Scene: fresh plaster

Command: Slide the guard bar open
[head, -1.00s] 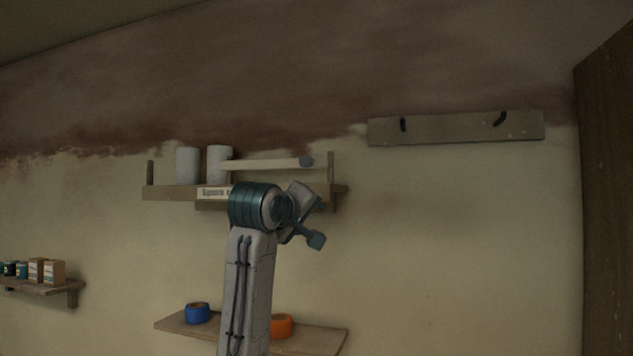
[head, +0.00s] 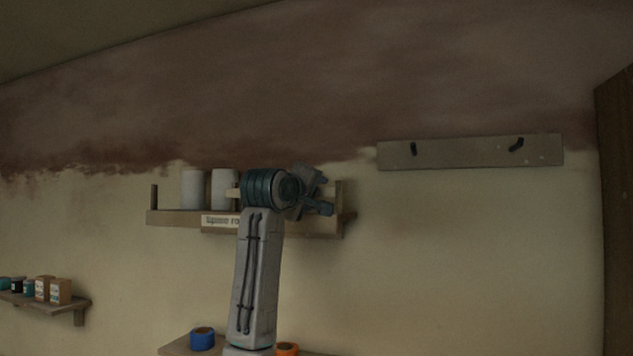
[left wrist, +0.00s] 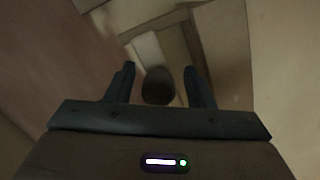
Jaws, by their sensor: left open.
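The guard bar (head: 232,192) is a pale wooden bar across the front of the upper shelf (head: 165,217). My right gripper is not in view.
Two white canisters (head: 194,190) stand on the shelf's left part, above a label. A hook board (head: 470,152) hangs to the right. A lower shelf holds blue (head: 202,338) and orange (head: 287,349) rolls. Boxes stand at far left (head: 60,291).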

